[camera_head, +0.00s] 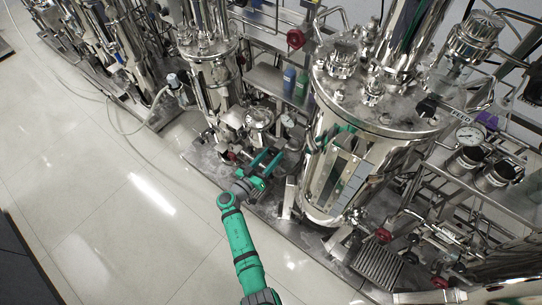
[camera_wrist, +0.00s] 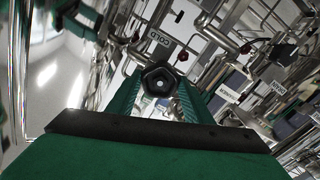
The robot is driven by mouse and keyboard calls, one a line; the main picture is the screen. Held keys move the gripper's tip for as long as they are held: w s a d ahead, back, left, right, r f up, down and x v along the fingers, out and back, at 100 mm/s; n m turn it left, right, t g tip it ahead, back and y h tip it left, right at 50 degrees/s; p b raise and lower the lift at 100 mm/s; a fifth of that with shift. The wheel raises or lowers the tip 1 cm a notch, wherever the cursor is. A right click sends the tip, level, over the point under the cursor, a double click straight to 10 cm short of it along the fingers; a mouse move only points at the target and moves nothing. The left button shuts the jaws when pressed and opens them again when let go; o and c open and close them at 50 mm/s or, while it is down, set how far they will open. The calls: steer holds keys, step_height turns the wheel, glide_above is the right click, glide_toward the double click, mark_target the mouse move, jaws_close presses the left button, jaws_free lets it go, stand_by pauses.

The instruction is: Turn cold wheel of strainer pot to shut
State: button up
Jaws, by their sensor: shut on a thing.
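A dark, lobed hand wheel (camera_wrist: 160,82) sits between the two green fingers of my gripper in the wrist view. A white label reading COLD (camera_wrist: 159,38) is just beyond it. My gripper (camera_head: 270,158) is shut on this wheel, with one finger on each side. In the head view it reaches in low at the skid's front edge, beside a small steel vessel (camera_head: 259,117) that may be the strainer pot. The wheel itself is hidden there by the fingers. I cannot tell how far the wheel is turned.
A large steel tank (camera_head: 330,190) stands close to the right of my gripper. Thin pipes and red-handled valves (camera_wrist: 182,56) crowd the space beyond the wheel. Another red wheel (camera_head: 295,38) is higher up. The pale tiled floor (camera_head: 110,220) at left is mostly clear.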

steer(key=m, duration=0.3)
steer(key=shift+a+f, duration=0.1)
steer(key=shift+m, duration=0.7)
steer(key=shift+c, duration=0.2)
steer(key=shift+o, duration=0.2)
steer(key=o, duration=1)
steer(key=v, duration=1)
steer(key=shift+s+a, duration=0.2)
steer(key=shift+s, duration=0.15)
